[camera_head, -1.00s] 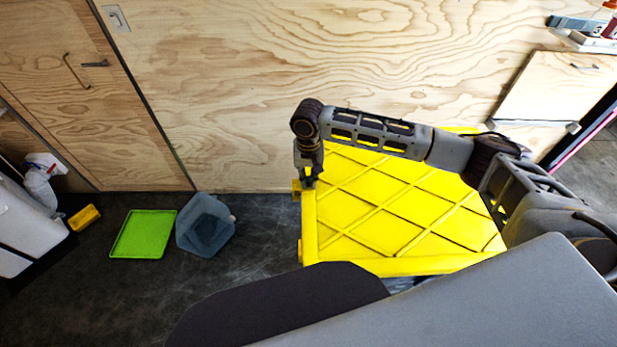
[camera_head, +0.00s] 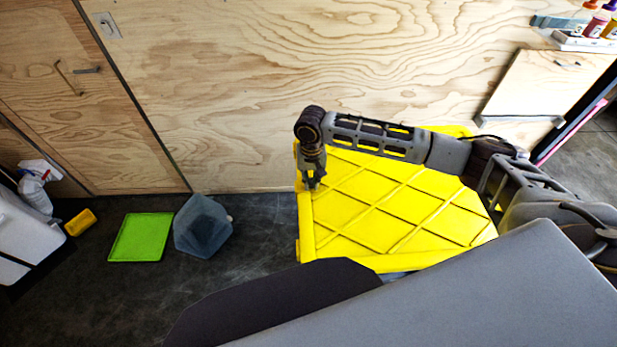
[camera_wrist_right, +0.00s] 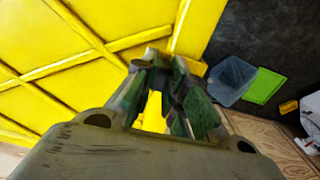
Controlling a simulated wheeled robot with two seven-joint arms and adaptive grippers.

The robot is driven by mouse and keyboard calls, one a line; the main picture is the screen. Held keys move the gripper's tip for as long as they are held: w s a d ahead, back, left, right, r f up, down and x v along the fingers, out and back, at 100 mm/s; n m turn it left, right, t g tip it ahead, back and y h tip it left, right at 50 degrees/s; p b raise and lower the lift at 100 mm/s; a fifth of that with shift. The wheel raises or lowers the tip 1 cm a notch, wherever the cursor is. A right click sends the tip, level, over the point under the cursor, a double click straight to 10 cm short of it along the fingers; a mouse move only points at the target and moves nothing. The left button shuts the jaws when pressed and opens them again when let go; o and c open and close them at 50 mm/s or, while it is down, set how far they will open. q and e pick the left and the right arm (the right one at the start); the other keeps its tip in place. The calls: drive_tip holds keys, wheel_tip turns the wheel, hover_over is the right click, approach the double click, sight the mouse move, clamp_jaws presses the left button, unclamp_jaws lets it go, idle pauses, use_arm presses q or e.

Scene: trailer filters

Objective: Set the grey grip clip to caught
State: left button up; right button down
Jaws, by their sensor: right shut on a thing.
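My right gripper (camera_head: 313,182) reaches down to the left edge of the yellow ribbed lid (camera_head: 390,205), near its far left corner. In the right wrist view the gripper (camera_wrist_right: 165,75) has its fingers close together at the lid's edge. A small grey piece at the fingertips appears to be the grey grip clip (camera_wrist_right: 152,52). The fingers are shut on it and hide most of it, so its exact position is unclear. Some yellow shows between the fingers. My left gripper is not in view.
A clear bluish bin (camera_head: 203,226), a green tray (camera_head: 141,237) and a small yellow block (camera_head: 80,222) are on the dark floor at left. A plywood wall (camera_head: 250,80) stands behind the lid.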

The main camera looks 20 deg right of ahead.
drive_tip(key=c, duration=1.4)
unclamp_jaws()
drive_tip(key=shift+c, duration=0.2)
wheel_tip(320, 180, up, 12)
